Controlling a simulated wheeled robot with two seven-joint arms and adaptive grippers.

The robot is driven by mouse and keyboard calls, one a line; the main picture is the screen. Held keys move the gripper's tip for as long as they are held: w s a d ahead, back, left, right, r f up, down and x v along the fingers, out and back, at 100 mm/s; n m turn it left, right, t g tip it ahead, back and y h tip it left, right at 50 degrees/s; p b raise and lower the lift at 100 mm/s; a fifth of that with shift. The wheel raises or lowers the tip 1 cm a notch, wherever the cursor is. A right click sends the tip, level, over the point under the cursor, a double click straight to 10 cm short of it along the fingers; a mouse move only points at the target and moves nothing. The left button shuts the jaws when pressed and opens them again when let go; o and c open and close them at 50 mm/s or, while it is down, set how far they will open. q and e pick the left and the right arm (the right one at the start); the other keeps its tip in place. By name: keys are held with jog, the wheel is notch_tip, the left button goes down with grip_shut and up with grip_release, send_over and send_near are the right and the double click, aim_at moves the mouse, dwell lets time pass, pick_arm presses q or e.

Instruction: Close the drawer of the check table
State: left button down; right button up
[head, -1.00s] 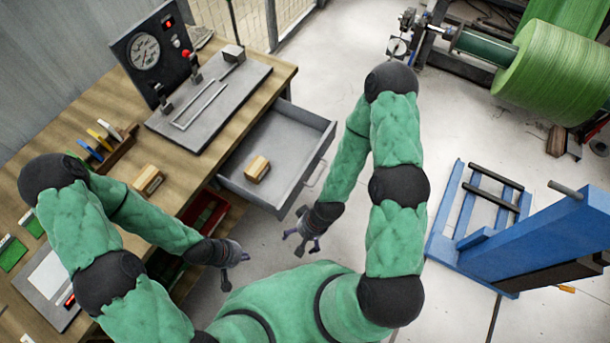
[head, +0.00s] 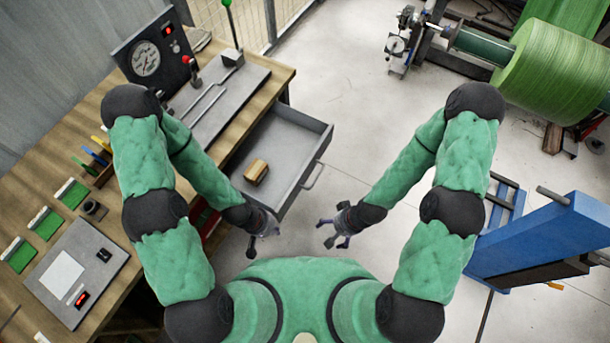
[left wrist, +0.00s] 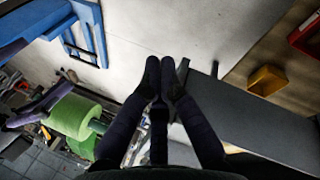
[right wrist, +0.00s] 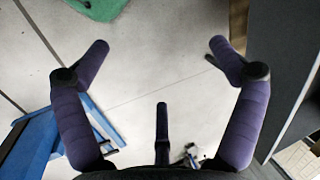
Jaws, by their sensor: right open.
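The check table (head: 85,120) stands at the left with its grey drawer (head: 318,140) pulled out to the right. A bar handle (head: 313,177) is on the drawer front, and a small wooden block (head: 257,170) lies inside. My left gripper (head: 268,232) is shut and empty near the drawer's near front corner; I cannot tell whether it touches. The left wrist view shows its fingertips (left wrist: 160,72) together beside a grey drawer panel (left wrist: 245,120). My right gripper (head: 330,236) is open and empty, in front of the drawer and apart from the handle; its spread fingers show in the right wrist view (right wrist: 160,52).
A gauge panel (head: 150,58) and lever plate stand on the table, with green pads and a grey device nearer. A red bin (left wrist: 306,35) and a yellow bin (left wrist: 267,80) are under it. A blue frame (head: 550,235) and green roll (head: 555,70) stand right. The floor between is clear.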

jog(key=w+d+f+m+b, duration=0.1)
jog(key=w+d+m+b, duration=0.1)
jog(key=m, duration=0.1)
jog(key=w+d+f+m+b, duration=0.1)
jog(key=w, duration=0.1)
jog(key=shift+d+f+h, duration=0.1)
jog(key=shift+f+h, duration=0.2)
jog(key=c, duration=1.5)
jog(key=w+m+b, duration=0.1)
jog(key=m, duration=0.1)
jog(key=w+d+m+b, duration=0.1)
jog(key=w+m, duration=0.1)
jog(key=w+d+m+b, duration=0.1)
jog(key=w+m, duration=0.1)
jog(key=shift+d+f+y, duration=0.15)
jog(key=shift+f+y, duration=0.25)
grip_shut()
jog(key=w+d+r+m+t+y+b, duration=0.1)
jog(key=w+r+m+t+y+b, duration=0.2)
jog(key=w+m, duration=0.35)
jog(key=w+d+r+m+t+y+b, duration=0.1)
jog(key=w+d+r+m+b, duration=0.1)
jog(key=w+r+m, duration=0.45)
jog(key=n+b, duration=0.1)
jog(key=b, duration=0.4)
send_near(319, 157)
jog(key=shift+x, duration=2.7)
